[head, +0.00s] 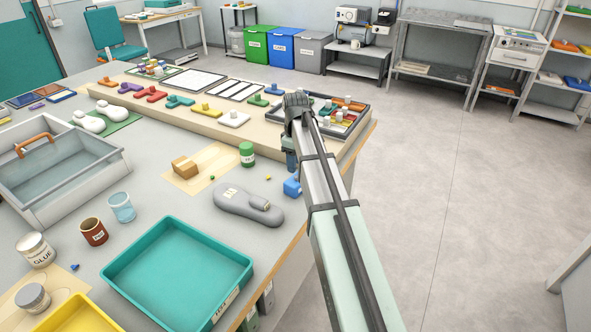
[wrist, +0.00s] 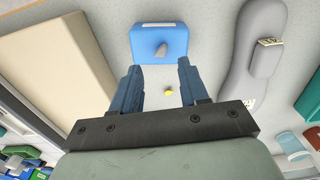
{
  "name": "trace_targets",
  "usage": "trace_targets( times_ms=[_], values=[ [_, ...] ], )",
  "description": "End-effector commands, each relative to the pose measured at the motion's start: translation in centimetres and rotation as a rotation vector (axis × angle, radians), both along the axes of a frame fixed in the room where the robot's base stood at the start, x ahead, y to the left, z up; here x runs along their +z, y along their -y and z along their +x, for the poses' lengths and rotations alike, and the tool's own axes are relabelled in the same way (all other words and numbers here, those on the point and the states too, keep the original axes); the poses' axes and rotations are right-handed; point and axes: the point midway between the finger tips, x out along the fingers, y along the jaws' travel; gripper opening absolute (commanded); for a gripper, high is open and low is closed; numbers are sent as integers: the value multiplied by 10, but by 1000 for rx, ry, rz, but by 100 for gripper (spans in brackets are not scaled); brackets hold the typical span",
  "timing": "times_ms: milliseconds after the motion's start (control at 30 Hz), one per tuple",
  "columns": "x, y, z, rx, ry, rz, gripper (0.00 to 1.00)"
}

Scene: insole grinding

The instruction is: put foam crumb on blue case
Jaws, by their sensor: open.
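The foam crumb, a tiny yellow bit, lies on the grey table in the head view (head: 267,178). In the wrist view the crumb (wrist: 169,92) shows between my two fingers. The blue case, a small box with a grey knob-like piece on its face, sits near the table's right edge (head: 292,188). The case is just past my fingertips in the wrist view (wrist: 147,44). My gripper (head: 291,160) is open with nothing held, and its dark blue fingers show clearly in the wrist view (wrist: 157,65). The height of the fingertips above the table is hard to tell.
A grey sole-shaped device (head: 238,203) lies left of the blue case. A green-labelled jar (head: 247,155) and a beige raised board (head: 222,128) with coloured pieces stand close by. A teal tray (head: 180,268) is in front. A small green bit (head: 212,177) lies further left.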

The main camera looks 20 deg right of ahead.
Motion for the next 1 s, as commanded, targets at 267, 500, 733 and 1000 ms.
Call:
trace_targets(
  times_ms=[267,500,733,1000],
  values=[
    [48,0,1,0,1,0,44],
    [72,0,1,0,0,0,44],
    [79,0,0,0,0,0,44],
    [78,0,0,0,0,0,51]
  ],
)
